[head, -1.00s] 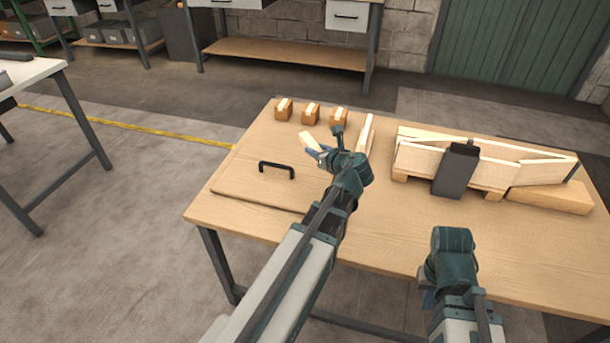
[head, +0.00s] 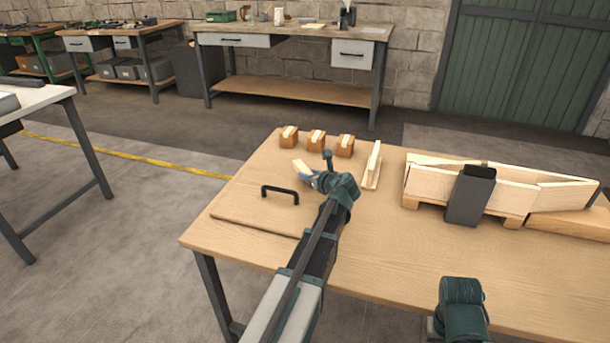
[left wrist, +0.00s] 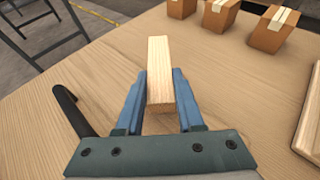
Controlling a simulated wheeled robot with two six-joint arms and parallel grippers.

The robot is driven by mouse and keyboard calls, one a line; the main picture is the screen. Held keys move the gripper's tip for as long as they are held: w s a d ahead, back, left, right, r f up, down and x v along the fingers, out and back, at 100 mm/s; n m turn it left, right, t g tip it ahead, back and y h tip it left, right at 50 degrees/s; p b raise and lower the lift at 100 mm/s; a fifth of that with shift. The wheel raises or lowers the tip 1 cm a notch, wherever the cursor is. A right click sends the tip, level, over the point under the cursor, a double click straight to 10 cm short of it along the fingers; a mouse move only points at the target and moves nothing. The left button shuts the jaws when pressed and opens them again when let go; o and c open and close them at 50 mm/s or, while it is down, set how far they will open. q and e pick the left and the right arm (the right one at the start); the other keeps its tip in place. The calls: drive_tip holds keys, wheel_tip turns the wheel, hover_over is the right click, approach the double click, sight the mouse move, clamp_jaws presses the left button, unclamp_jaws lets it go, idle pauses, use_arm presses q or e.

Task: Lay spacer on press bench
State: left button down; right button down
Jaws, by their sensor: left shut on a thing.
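The spacer appears to be a short pale wooden block (head: 301,168); it also shows in the left wrist view (left wrist: 160,62). My left gripper (head: 313,177) is shut on its near end, with a blue finger on each side and the far end sticking out. The block is over the left part of the wooden table, near its far edge; its height is unclear. No bench is plainly marked as the press bench; a back bench (head: 290,29) holds a dark upright device. My right arm shows at lower right, its fingers hidden.
A black handle (head: 280,194) on a board is left of my arm. A wooden frame (head: 425,184) with a dark box (head: 470,196) is at right. A white-topped table (head: 40,72) stands left, across open floor.

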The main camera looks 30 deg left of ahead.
sight(304, 170)
use_arm(q)
drive_tip(key=w+a, duration=0.6)
drive_tip(key=shift+w+f+b, duration=0.25)
drive_tip(key=shift+f+b, duration=0.1)
drive_tip(key=shift+f, duration=0.05)
wheel_tip(304, 170, down, 4)
drive_tip(key=b, duration=0.3)
drive_tip(key=shift+r+b, duration=0.1)
drive_tip(key=shift+b, duration=0.3)
drive_tip(key=shift+r, duration=0.15)
drive_tip(key=c, duration=0.5)
unclamp_jaws()
